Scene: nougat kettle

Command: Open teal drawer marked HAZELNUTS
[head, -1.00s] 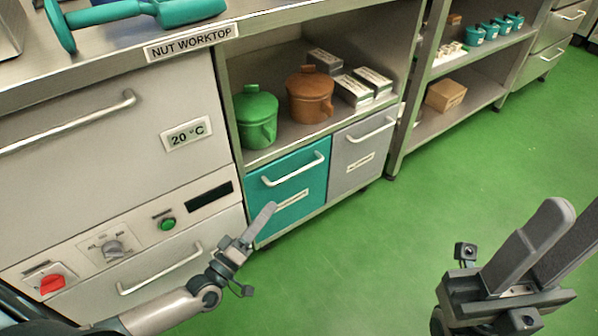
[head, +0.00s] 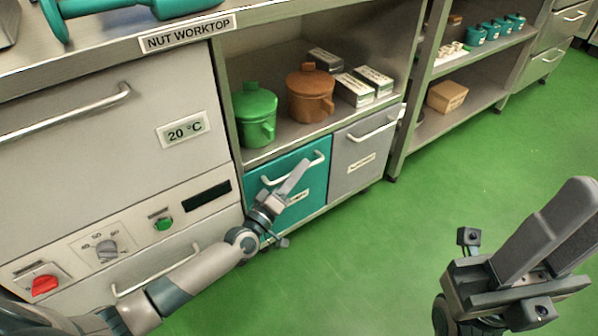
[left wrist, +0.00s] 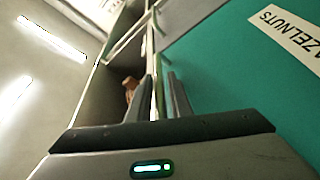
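The teal drawer (head: 313,191) is closed, low under the nut worktop shelf. Its pale bar handle (head: 318,160) runs across its upper front. In the left wrist view its teal front (left wrist: 225,75) fills the right side, with a label reading "AZELNUTS" (left wrist: 290,35) partly cut off. My left gripper (head: 298,168) is at the drawer front, over the handle's middle. In the left wrist view my left fingers (left wrist: 160,90) are apart, with a pale bar, apparently the handle, between them; contact is not clear. My right gripper (head: 565,215) is over the floor at right, away from the drawer.
A grey drawer (head: 357,165) adjoins on the right. A green pot (head: 255,115), a brown pot (head: 310,95) and white boxes (head: 365,85) stand on the shelf above. A control panel (head: 105,245) is at left. The green floor (head: 400,250) in front is clear.

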